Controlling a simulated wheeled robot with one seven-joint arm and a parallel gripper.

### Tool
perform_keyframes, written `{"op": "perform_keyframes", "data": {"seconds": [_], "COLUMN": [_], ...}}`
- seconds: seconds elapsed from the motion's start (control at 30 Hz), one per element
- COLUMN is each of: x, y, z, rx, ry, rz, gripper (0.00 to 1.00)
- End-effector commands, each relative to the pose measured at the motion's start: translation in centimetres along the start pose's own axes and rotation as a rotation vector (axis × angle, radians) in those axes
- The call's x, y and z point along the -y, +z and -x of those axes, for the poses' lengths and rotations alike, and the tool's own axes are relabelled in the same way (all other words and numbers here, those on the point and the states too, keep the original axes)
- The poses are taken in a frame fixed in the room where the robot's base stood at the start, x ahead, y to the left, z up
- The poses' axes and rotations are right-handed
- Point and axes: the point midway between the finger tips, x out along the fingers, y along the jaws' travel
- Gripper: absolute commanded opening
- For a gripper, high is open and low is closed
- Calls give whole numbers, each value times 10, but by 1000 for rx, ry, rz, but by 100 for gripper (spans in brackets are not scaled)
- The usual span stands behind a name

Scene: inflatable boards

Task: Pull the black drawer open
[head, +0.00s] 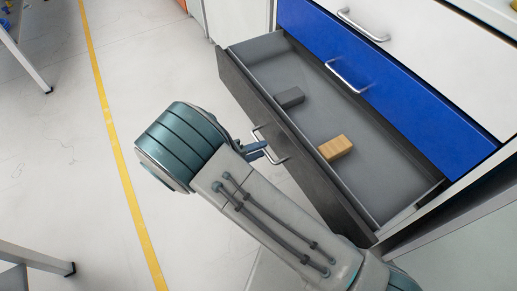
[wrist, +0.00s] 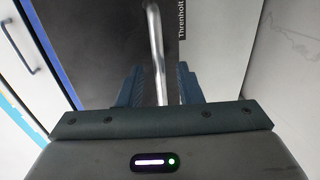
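The black drawer (head: 272,130) stands pulled well out of the cabinet, and its inside shows in the head view. Its dark front also shows in the wrist view (wrist: 190,55). The metal handle (head: 259,137) is on its outer face; in the wrist view the handle bar (wrist: 155,45) runs between my fingers. My gripper (head: 262,152) is at the handle, with one finger on each side of the bar. In the wrist view my gripper (wrist: 160,80) is open, with a visible gap between each finger and the bar.
A dark grey block (head: 290,97) and a wooden block (head: 335,147) lie inside the drawer. A shut blue drawer (head: 425,100) and a white drawer (head: 440,40) are above it.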

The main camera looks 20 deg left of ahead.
Motion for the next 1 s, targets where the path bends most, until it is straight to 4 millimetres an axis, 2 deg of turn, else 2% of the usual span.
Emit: {"op": "perform_keyframes", "data": {"seconds": [0.17,0.4,0.53,0.7,1.0], "x": [-2,-2,-1,0,0], "y": [-1,0,0,0,0], "z": [32,88,112,128,133], "rx": [-5,-3,-2,0,1], "ry": [-1,-1,-1,0,0], "rz": [0,0,1,0,1], "gripper": [32,32,32,32,32]}}
